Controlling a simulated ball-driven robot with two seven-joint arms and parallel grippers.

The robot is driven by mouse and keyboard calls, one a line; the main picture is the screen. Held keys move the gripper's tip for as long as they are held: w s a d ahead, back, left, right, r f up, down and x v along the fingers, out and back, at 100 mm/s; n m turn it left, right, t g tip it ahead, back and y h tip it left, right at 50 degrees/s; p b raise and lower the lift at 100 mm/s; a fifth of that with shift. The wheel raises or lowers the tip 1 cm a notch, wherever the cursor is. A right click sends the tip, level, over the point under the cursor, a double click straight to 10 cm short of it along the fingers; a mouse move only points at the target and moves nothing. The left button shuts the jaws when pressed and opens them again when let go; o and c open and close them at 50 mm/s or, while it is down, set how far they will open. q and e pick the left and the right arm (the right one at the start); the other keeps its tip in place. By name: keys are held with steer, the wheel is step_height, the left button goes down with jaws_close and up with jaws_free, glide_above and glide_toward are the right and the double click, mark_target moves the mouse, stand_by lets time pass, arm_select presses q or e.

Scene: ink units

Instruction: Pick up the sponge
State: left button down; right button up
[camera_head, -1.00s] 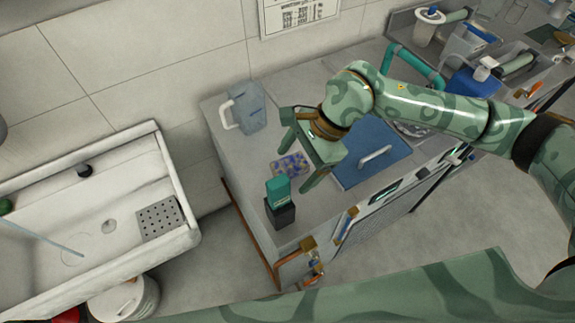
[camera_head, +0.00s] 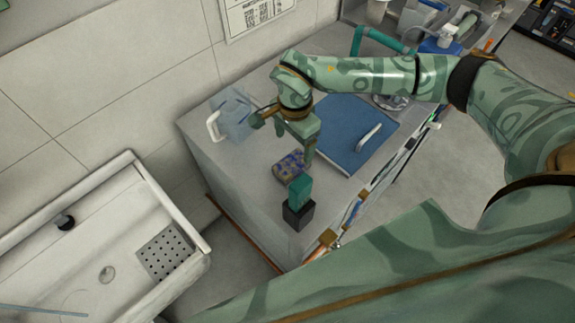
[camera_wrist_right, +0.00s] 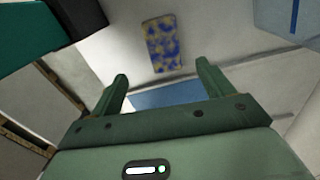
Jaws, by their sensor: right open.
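The sponge (camera_head: 289,166), patterned in blue and yellow, lies on the grey counter in the head view, and it also shows in the right wrist view (camera_wrist_right: 163,42). My right gripper (camera_head: 282,138) is above the counter, by the sponge's far side in the head view. In the right wrist view its two fingers (camera_wrist_right: 162,74) are apart with nothing between them, and the sponge shows beyond the tips. My left gripper is not in view.
A teal-topped dark block (camera_head: 298,205) stands close to the sponge, near the counter's front end. A clear jug (camera_head: 235,117) stands by the wall. A blue panel with a handle (camera_head: 345,135) lies right of the gripper. A white sink (camera_head: 115,230) is at left.

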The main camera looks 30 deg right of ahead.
glide_above(290, 164)
steer(key=f, duration=0.5)
steer(key=shift+s+d+b, duration=0.2)
steer(key=shift+b, duration=0.1)
steer(key=shift+f, duration=0.6)
steer(key=f, duration=0.2)
steer(key=f+b, duration=0.1)
steer(key=f, duration=0.1)
steer(key=shift+w+a+f, duration=0.15)
steer(key=shift+w+f, duration=0.05)
steer(key=shift+f, duration=0.05)
steer(key=c, duration=1.1)
